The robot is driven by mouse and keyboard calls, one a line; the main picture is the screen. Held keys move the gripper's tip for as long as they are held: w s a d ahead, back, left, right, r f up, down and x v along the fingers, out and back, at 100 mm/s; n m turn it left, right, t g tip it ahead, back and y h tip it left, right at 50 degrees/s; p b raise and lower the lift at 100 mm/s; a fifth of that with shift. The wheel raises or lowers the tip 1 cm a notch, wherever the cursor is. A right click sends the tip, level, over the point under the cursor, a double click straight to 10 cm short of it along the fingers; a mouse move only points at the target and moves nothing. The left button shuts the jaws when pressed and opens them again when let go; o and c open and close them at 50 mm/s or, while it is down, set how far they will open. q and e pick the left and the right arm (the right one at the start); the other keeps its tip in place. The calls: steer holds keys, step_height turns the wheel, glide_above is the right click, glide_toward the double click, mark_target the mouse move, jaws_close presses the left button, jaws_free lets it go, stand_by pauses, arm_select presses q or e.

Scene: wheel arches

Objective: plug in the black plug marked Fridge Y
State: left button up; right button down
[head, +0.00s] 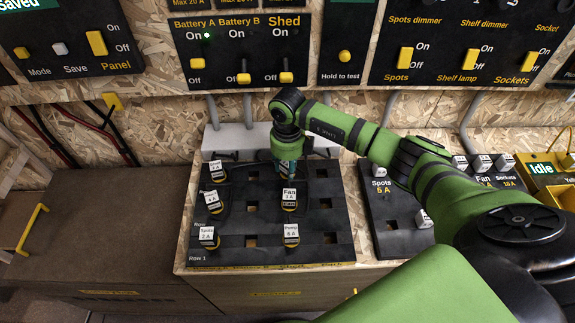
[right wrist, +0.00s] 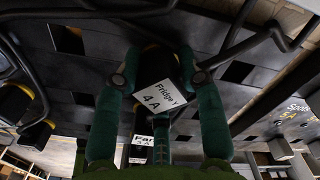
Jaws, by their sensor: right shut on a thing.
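The black plug marked Fridge Y, with a white label reading 4 A (right wrist: 163,95), sits between the green fingers of my right gripper in the right wrist view (right wrist: 162,85). In the head view my right gripper (head: 287,165) points down over the back of the black socket board (head: 270,224), behind the Fan plug (head: 289,198), and hides the Fridge Y plug. I cannot tell whether that plug is in a socket or just above one. Several square sockets in the board are empty. My left gripper is not in view.
A Pump plug (head: 291,236) stands in front of the Fan plug, and several labelled plugs (head: 213,202) line the board's left side. A second black board (head: 395,225) lies to the right. Switch panels (head: 243,50) are on the wall behind. The brown top (head: 90,225) at left is clear.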

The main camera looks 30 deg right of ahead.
steer(key=shift+f, duration=0.15)
stand_by(0.4)
steer(key=c, duration=0.7)
jaws_free()
steer(key=o, duration=0.5)
step_height(320, 180, up, 9)
steer(key=p, duration=0.6)
